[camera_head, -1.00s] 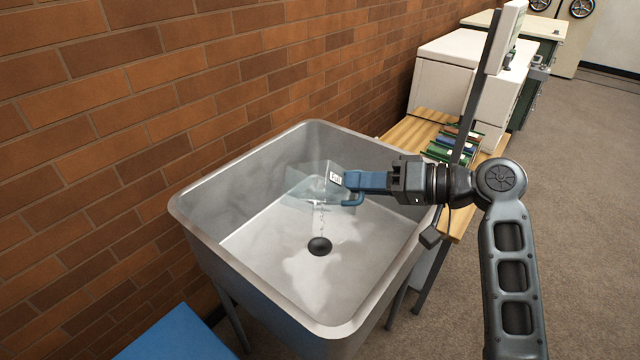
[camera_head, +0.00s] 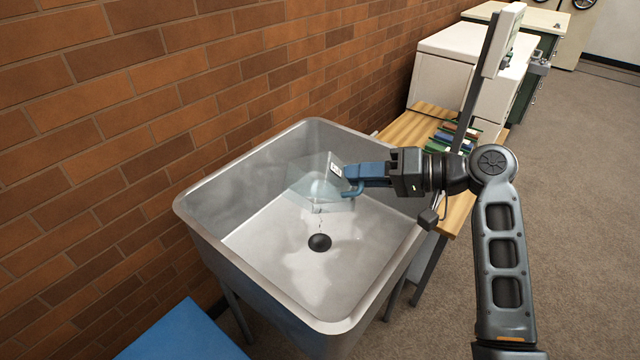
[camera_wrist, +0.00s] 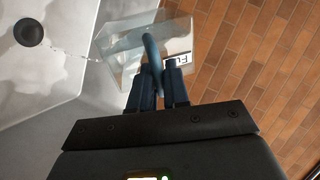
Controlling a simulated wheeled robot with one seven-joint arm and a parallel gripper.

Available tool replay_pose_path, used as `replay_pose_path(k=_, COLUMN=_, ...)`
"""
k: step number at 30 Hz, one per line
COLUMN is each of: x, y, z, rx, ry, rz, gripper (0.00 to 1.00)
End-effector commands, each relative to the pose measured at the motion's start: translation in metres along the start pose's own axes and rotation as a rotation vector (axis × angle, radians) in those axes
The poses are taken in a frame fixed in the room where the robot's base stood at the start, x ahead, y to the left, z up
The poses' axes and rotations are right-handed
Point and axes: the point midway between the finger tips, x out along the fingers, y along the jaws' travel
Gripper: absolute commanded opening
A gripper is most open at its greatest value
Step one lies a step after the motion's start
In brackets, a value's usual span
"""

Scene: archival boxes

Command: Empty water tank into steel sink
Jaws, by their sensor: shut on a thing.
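The steel sink (camera_head: 250,240) stands against the brick wall, with a round dark drain (camera_head: 319,242) in its floor. The clear water tank (camera_head: 308,185) with a white label and a blue handle is held over the sink basin, tilted. A thin stream of water falls from it toward the drain. My gripper (camera_head: 352,180) is shut on the tank's blue handle. In the wrist view the gripper (camera_wrist: 158,75) closes around the handle, and the tank (camera_wrist: 120,50) and drain (camera_wrist: 28,32) show beyond it. How much water is left inside is hard to tell.
A wooden bench (camera_head: 415,128) with several colored books or boxes lies right of the sink, with a white cabinet (camera_head: 450,75) behind it. A blue surface (camera_head: 180,335) is at the lower left. Carpeted floor is open on the right.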

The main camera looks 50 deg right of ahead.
Motion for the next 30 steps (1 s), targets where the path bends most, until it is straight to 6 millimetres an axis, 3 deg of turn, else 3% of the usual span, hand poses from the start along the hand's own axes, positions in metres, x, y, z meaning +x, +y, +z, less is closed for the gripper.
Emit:
replay_pose_path(k=8, x=-0.003, y=-0.008, z=-0.019, rx=0.116, ry=-0.037, rz=0.001, gripper=0.0)
replay_pose_path(k=15, x=-0.001, y=-0.002, z=-0.046, rx=0.262, ry=-0.086, rz=0.003, gripper=0.0)
replay_pose_path(k=30, x=-0.003, y=-0.005, z=-0.049, rx=0.353, ry=-0.116, rz=0.005, gripper=0.0)
